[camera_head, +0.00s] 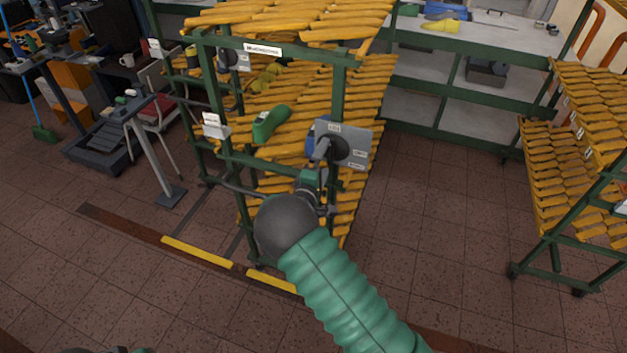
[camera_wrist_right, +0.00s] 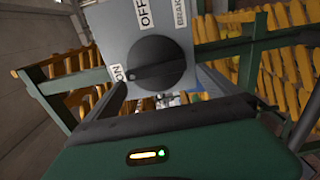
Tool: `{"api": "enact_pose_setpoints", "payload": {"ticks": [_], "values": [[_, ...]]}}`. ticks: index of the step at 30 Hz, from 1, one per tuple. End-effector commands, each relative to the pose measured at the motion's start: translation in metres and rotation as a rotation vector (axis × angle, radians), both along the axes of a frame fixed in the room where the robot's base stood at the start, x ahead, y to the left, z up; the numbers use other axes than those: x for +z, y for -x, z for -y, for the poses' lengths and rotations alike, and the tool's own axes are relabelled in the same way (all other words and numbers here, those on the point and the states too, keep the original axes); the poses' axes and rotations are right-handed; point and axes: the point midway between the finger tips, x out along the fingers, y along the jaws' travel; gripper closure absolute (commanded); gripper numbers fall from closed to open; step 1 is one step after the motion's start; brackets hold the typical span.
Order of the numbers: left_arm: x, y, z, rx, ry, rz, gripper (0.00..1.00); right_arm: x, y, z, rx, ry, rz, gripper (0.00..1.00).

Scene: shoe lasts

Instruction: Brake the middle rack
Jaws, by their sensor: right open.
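The middle rack (camera_head: 347,78) has a green frame and sloping tiers of yellow slats. A grey switch box (camera_head: 358,138) with a round black knob (camera_head: 334,149) is on its near right side. In the right wrist view the knob (camera_wrist_right: 150,63) fills the centre of the box (camera_wrist_right: 200,12), with labels OFF, BRAKE and ON, partly cut off or covered. My right gripper (camera_head: 321,165) is open, right in front of the knob; contact is unclear.
A green shoe last (camera_head: 270,123) lies on the rack's slats. Another slatted rack (camera_head: 575,145) stands at the right, and a long green-framed bench (camera_head: 450,85) at the back. The tiled floor between them is clear. A grey stand (camera_head: 152,150) is at the left.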

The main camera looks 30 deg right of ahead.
Motion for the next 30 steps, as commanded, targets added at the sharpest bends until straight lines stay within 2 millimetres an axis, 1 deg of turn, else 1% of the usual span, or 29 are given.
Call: {"api": "enact_pose_setpoints", "payload": {"ticks": [1, 9, 12, 15, 19, 30], "values": [[-0.006, 0.000, 0.000, 0.000, 0.000, 0.000, 0.64, -0.004, 0.008, -0.012, 0.005, -0.003, -0.003, 0.00], [-0.021, 0.000, 0.000, 0.000, 0.000, 0.000, 0.64, -0.004, 0.060, -0.072, 0.006, -0.002, -0.001, 0.00], [-0.024, 0.000, 0.000, 0.000, 0.000, 0.000, 0.64, -0.003, 0.076, -0.091, 0.004, -0.002, -0.003, 0.00], [-0.026, 0.000, 0.000, 0.000, 0.000, 0.000, 0.64, -0.003, 0.086, -0.103, 0.003, -0.002, -0.002, 0.00], [-0.027, 0.000, 0.000, 0.000, 0.000, 0.000, 0.64, -0.002, 0.093, -0.111, 0.002, -0.002, -0.003, 0.00], [-0.026, 0.000, 0.000, 0.000, 0.000, 0.000, 0.64, -0.002, 0.094, -0.111, 0.001, -0.002, -0.003, 0.00]]}}
